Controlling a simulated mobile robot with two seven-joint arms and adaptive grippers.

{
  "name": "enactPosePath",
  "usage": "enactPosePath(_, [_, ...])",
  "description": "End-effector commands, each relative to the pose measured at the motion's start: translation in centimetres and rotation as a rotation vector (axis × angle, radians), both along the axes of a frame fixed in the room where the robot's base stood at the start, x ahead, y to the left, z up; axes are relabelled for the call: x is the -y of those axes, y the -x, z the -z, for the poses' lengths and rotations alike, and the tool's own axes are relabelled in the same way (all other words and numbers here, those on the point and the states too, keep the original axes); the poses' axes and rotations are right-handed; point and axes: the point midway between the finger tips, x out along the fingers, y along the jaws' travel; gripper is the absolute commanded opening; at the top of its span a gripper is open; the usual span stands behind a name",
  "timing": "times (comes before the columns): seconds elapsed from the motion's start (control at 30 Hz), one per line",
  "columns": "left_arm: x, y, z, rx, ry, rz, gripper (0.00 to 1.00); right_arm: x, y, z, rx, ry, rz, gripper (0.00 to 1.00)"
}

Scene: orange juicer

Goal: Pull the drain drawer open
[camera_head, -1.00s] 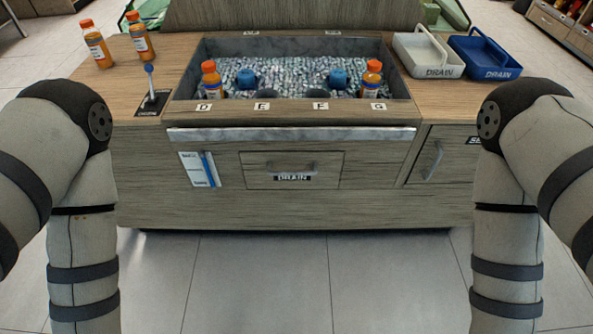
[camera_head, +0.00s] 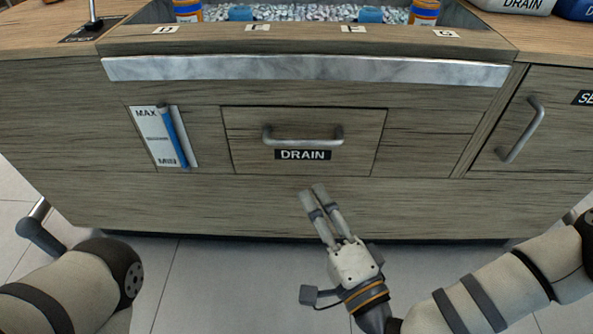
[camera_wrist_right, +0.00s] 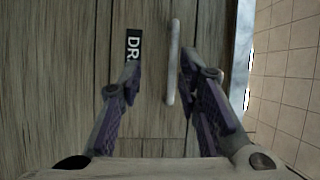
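The drain drawer (camera_head: 245,135) is a wood-grain panel in the cabinet front, its face looking flush and shut. It carries a grey bar handle (camera_head: 302,140) above a black DRAIN label (camera_head: 302,155). My right gripper (camera_head: 312,191) is just below and in front of the drawer, pointing up at it. In the right wrist view, my right gripper (camera_wrist_right: 158,67) is open, with the handle (camera_wrist_right: 173,60) showing between its fingers, nearer one finger; no contact is visible. The label (camera_wrist_right: 133,46) is partly hidden by a finger. My left gripper is out of view.
A metal strip (camera_head: 300,69) runs along the cabinet above the drawer. A blue MAX/MIN slider (camera_head: 172,138) is left of it. Another door handle (camera_head: 523,130) is at the right. Bottles (camera_head: 424,13) stand in the bin on top. Floor in front is clear.

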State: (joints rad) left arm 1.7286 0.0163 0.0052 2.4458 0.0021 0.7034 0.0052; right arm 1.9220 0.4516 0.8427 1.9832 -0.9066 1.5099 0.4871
Motion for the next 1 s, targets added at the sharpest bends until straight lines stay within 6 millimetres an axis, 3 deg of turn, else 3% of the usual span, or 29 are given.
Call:
enactPosePath(0.03, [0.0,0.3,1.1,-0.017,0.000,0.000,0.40,0.7,-1.1,0.5,0.033,-0.033,0.031,0.31])
enactPosePath(0.17, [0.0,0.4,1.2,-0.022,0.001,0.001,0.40,1.1,-2.7,-1.2,0.085,-0.072,0.059,0.31])
enactPosePath(0.6, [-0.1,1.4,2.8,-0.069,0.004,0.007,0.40,-2.8,-11.5,-2.9,0.081,-0.067,0.053,0.31])
enactPosePath(0.77, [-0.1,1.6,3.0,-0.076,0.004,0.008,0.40,-3.3,-12.8,-3.3,0.080,-0.066,0.054,0.31])
enactPosePath(1.0, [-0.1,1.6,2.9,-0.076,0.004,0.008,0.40,-3.4,-12.9,-3.5,0.080,-0.066,0.054,0.31])
